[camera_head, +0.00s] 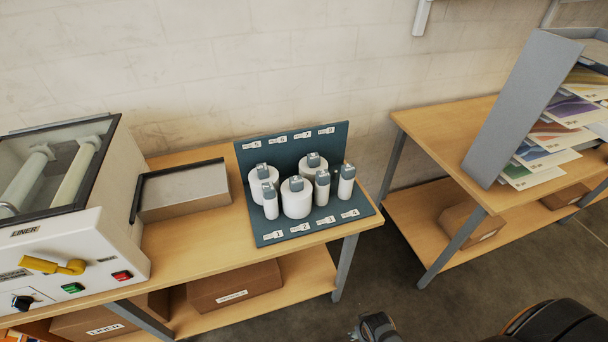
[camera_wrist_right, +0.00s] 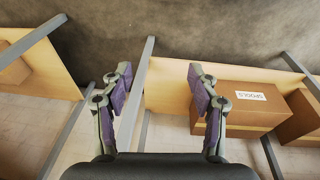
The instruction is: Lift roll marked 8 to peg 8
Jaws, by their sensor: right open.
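A blue-grey peg board (camera_head: 262,150) stands on the wooden bench, with labels 5 to 8 along its upright back and 1 to 4 along its front edge. The tag numbers are too small to read, so I cannot tell which roll is marked 8. Pegs behind the rolls are mostly hidden. My right gripper (camera_wrist_right: 158,88) is open and empty, shown upside down to the bench, apart from the rolls. My left gripper is out of view.
A laminator (camera_head: 70,235) stands at the left, beside an open grey tray (camera_head: 185,207). Boxes (camera_head: 235,288) lie on the lower shelf. A second bench (camera_head: 450,135) at the right holds a sheet rack (camera_head: 525,110). Floor shows between the benches.

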